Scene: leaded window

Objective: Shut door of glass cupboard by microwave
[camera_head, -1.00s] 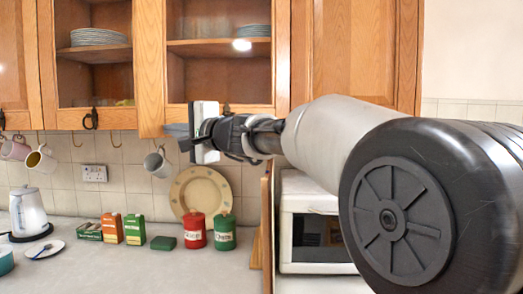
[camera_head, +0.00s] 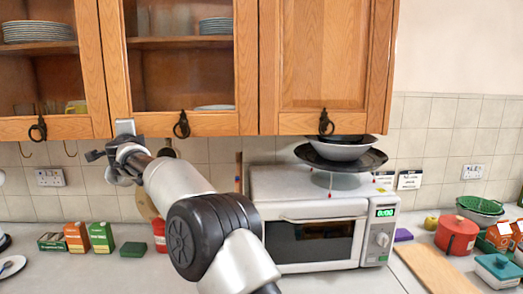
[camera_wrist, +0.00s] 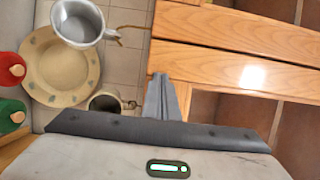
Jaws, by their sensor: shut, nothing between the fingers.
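The glass cupboard by the microwave (camera_head: 340,222) has a wooden door (camera_head: 115,65) with a glass pane and a dark ring handle (camera_head: 181,125). In the head view this door looks shut or nearly shut, its lower edge about level with its neighbours. In the wrist view two wooden frame strips (camera_wrist: 235,62) lie side by side with a narrow dark line between them. My gripper (camera_head: 124,130) is at the door's lower left corner; its shut, empty fingers (camera_wrist: 161,98) appear by the frame's edge. Contact with the door is unclear.
A second glass-door cupboard (camera_head: 92,70) is on the left and a solid door (camera_head: 315,60) on the right. Stacked bowls (camera_head: 340,152) stand on the microwave. Mugs (camera_wrist: 78,22) hang below the cupboards near my gripper. Boxes (camera_head: 76,237) stand on the counter.

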